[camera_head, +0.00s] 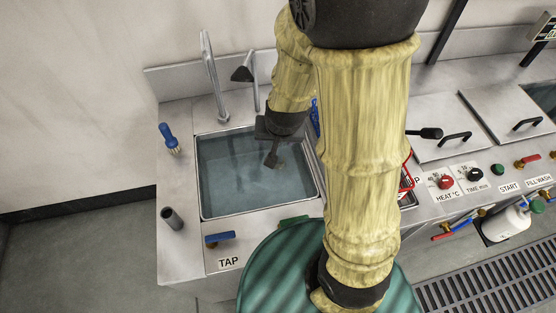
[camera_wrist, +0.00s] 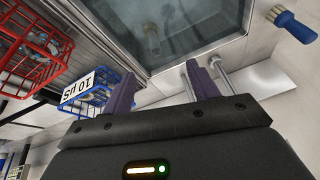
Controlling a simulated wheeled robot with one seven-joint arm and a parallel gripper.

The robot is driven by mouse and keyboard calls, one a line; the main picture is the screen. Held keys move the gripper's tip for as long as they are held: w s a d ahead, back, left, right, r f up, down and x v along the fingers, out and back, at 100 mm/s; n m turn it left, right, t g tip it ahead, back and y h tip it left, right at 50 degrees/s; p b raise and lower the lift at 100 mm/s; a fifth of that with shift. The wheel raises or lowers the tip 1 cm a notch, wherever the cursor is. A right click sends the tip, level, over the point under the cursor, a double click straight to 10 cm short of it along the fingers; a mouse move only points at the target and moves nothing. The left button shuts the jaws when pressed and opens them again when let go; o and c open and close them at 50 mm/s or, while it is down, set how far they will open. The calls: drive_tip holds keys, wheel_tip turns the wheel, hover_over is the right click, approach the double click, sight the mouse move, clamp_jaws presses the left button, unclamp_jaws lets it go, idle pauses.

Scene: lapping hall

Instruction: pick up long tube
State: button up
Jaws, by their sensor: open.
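A dark grey hollow tube (camera_head: 172,218) lies or stands tilted on the steel counter, left of the sink's front left corner; I cannot tell which. It is the only loose tube I can make out, and I do not see it in the wrist view. My gripper (camera_head: 273,158) hangs over the right part of the water-filled sink (camera_head: 225,214), to the right of the tube and apart from it. In the wrist view my gripper (camera_wrist: 162,72) has its two purple fingers spread, with nothing between them.
A blue-handled brush (camera_head: 168,138) is at the sink's left; a tall faucet (camera_head: 213,75) rises behind. A blue tap lever (camera_head: 217,238) sits in front. A red wire basket (camera_wrist: 40,55) and a blue one (camera_wrist: 85,100) show in the wrist view. My arm hides the middle counter.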

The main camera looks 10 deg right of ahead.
drive_tip(key=w+a+f+m+t+h+b, duration=0.1)
drive_tip(key=w+f+b, duration=0.15)
drive_tip(key=f, duration=0.45)
drive_tip(key=w+a+f+m+t+h+b, duration=0.1)
drive_tip(key=w+f+b, duration=0.1)
drive_tip(key=f+b, duration=0.35)
drive_tip(key=m+t+h+b, duration=0.2)
drive_tip(key=t+h+b, duration=0.3)
drive_tip(key=h+b, duration=0.15)
approach(278, 153)
wheel_tip(278, 153, up, 2)
drive_tip(key=w, duration=0.2)
drive_tip(key=shift+s+d+r+y, duration=0.2)
drive_tip(key=shift+d+r+y, duration=0.05)
drive_tip(key=shift+r, duration=0.1)
drive_tip(key=x, duration=0.7)
drive_tip(key=shift+b, duration=0.4)
drive_tip(key=x, duration=0.5)
